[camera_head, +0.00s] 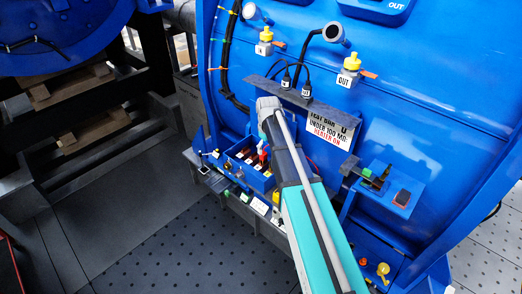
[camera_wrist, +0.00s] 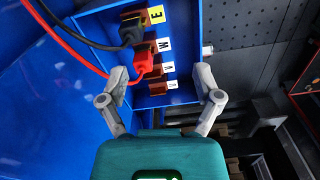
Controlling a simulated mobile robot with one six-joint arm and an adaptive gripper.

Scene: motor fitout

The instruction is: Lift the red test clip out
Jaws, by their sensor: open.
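The red test clip (camera_wrist: 143,63) sits on a terminal marked W in the blue terminal box (camera_wrist: 187,95), with a red lead running off to the left in the wrist view. In the head view the red clip (camera_head: 263,156) shows small in the box, partly beside my arm. My gripper (camera_wrist: 160,85) is open, its two grey fingers spread on either side of the box's lower terminals. The clip lies beyond the fingertips, a little left of the middle, and no contact shows.
A black clip (camera_wrist: 131,32) with a black lead sits on the neighbouring terminal marked E. Several terminals with white labels line the box. A hanging sign (camera_head: 330,128), a green-topped part on a bracket (camera_head: 367,173) and yellow-capped valves (camera_head: 352,62) are nearby on the blue housing.

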